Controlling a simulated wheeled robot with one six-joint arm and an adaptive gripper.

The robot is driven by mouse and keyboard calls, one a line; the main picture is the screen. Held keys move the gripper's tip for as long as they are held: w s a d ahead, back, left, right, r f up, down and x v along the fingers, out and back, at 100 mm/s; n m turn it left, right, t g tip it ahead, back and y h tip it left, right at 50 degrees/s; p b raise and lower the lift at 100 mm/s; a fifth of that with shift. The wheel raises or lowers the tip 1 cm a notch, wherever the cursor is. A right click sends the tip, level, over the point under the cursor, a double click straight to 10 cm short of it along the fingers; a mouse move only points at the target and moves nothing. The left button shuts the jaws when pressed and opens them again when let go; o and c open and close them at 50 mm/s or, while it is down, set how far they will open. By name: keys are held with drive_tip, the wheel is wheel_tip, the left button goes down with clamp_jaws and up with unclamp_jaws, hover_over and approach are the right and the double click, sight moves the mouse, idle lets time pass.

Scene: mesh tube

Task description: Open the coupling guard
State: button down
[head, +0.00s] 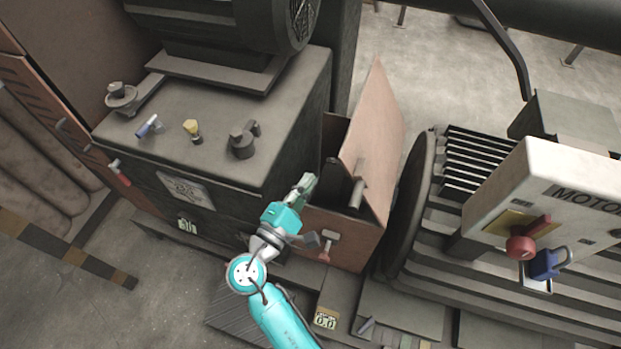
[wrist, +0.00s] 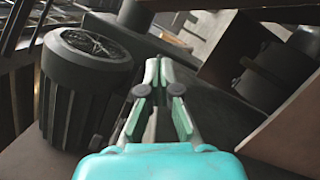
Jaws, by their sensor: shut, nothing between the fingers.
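The coupling guard is a brownish box between the dark machine block and the motor. Its lid (head: 376,140) stands raised and tilted up, with a bar handle (head: 357,193) on its face. The dark inside of the box shows to the left of the lid. The guard's front wall (head: 340,240) is below. My gripper (head: 305,184) is shut and empty, just left of the guard opening and apart from the handle. In the wrist view my gripper's (wrist: 156,68) fingertips are together, and a brown panel (wrist: 290,135), seemingly part of the guard, is at the right.
The motor (head: 470,200) and its switch box (head: 545,200) with a red switch and blue padlock stand at the right. The machine block (head: 225,130) carries small fittings on top. A red-handled latch (head: 327,245) is on the guard's front, close to my arm.

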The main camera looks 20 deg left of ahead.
sight(345, 157)
drive_tip(key=shift+w+d+r, duration=0.45)
drive_tip(key=shift+w+d, duration=0.45)
drive_tip(key=shift+w, duration=0.3)
drive_tip(key=shift+w+d+r, duration=0.5)
drive_tip(key=shift+w+d, duration=0.45)
drive_tip(key=shift+w, duration=0.3)
drive_tip(key=shift+w+d+r, duration=0.45)
drive_tip(key=shift+w+d, duration=0.45)
drive_tip(key=shift+w, duration=0.3)
drive_tip(key=shift+d, duration=0.15)
drive_tip(key=shift+d+r+m, duration=0.4)
drive_tip(key=shift+d, duration=0.1)
drive_tip(key=d+r+m+g, duration=0.1)
drive_tip(key=d+r+m, duration=0.1)
drive_tip(key=d, duration=0.6)
drive_tip(key=d+r+m+g, duration=0.1)
drive_tip(key=d+r+m, duration=0.1)
drive_tip(key=d+m, duration=0.3)
drive_tip(key=shift+s+d, duration=0.3)
drive_tip(key=shift+d, duration=1.85)
